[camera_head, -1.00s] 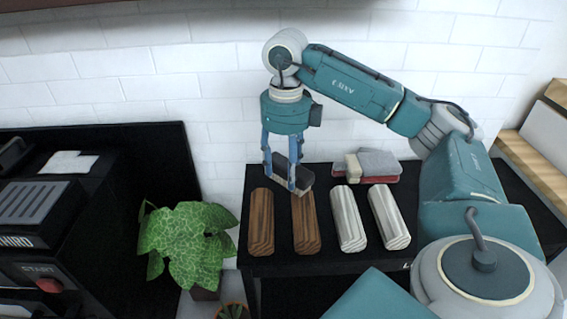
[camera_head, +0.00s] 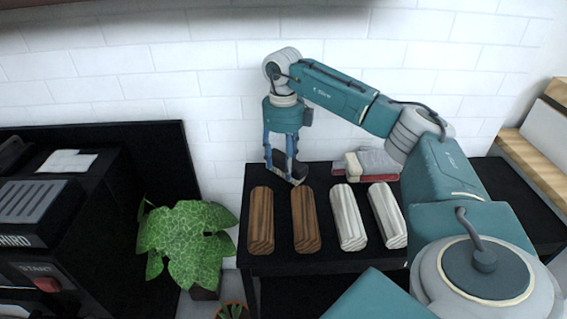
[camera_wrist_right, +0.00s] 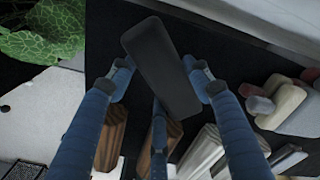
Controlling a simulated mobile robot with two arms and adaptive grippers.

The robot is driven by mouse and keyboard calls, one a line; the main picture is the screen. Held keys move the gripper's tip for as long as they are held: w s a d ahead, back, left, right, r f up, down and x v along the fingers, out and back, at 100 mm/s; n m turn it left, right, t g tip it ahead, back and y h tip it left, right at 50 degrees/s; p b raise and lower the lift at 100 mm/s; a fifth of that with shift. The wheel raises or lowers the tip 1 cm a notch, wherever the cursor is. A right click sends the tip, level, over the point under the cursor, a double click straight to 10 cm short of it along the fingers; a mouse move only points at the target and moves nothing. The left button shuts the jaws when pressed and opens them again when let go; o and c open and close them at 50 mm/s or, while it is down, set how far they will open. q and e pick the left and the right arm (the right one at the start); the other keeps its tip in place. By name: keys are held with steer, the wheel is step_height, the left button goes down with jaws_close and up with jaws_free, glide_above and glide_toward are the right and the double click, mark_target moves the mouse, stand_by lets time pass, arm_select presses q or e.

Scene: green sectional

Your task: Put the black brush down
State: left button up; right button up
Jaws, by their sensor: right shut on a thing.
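My right gripper (camera_head: 281,172) is shut on the black brush (camera_head: 299,172), low over the back of the black table (camera_head: 260,262), behind the two brown wood blocks. The brush is partly hidden by the fingers in the head view; a dark body and pale lower edge show. In the right wrist view the brush (camera_wrist_right: 160,66) is a long dark rounded bar between the blue fingers (camera_wrist_right: 160,88), lying over the black tabletop. I cannot tell whether it touches the table. My left gripper is not in view.
Two brown blocks (camera_head: 305,220) and two whitish blocks (camera_head: 348,218) lie in a row on the table. Grey and red pieces (camera_head: 368,164) lie at the back, right of the gripper. A leafy plant (camera_head: 185,240) stands left of the table. A white brick wall is behind.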

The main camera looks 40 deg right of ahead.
mark_target(283, 160)
steer(key=shift+w+d+f, duration=0.1)
steer(key=shift+w+f, duration=0.05)
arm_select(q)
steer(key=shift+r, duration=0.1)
arm_select(e)
steer(key=o, duration=1)
steer(key=shift+f, duration=0.1)
steer(key=shift+r, duration=0.5)
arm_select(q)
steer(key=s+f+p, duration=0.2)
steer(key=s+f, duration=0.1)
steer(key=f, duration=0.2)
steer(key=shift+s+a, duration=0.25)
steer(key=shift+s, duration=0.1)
arm_select(e)
step_height(283, 160, up, 11)
steer(key=shift+r, duration=0.2)
